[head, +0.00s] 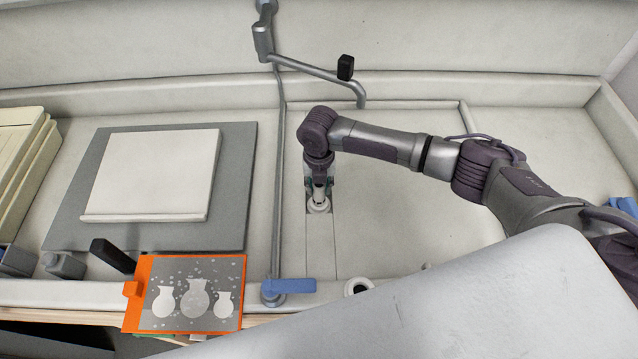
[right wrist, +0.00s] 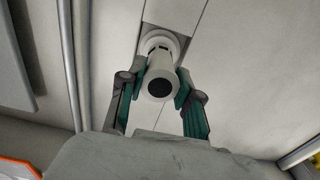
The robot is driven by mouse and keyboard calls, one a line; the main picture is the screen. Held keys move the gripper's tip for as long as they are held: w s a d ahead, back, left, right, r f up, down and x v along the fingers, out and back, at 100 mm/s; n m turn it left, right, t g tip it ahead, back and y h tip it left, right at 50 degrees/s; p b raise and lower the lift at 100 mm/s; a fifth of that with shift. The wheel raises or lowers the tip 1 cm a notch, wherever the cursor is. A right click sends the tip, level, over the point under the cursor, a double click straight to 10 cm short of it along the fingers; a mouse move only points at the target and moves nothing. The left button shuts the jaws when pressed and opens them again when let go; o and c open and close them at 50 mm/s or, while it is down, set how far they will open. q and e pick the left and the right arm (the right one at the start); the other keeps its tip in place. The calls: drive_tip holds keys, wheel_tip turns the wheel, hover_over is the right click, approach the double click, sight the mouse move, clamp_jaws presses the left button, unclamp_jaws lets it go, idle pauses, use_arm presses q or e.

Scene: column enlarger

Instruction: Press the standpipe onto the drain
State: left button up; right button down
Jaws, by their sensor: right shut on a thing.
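The standpipe (right wrist: 160,82) is a short white tube with a dark open top, seen from above in the right wrist view. My right gripper (right wrist: 159,88) is shut on it, one finger on each side. Below the tube is a pale round ring, the drain (right wrist: 158,38), set at a grey strip in the sink floor. In the head view my right gripper (head: 320,185) points down over the drain (head: 319,206). The tube's lower end is at the ring; I cannot tell how deep it sits. My left gripper is not in view.
An orange-framed picture (head: 190,294) with vases is at the front left. A metal pipe with a spout (head: 318,72) reaches over the back. A blue lever (head: 288,286) is on the front edge.

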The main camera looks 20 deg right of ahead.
drive_tip(key=shift+f, duration=0.15)
drive_tip(key=c, duration=0.7)
unclamp_jaws()
drive_tip(key=shift+r, duration=0.2)
drive_tip(key=shift+r+p, duration=3.6)
drive_tip(key=shift+r, duration=0.25)
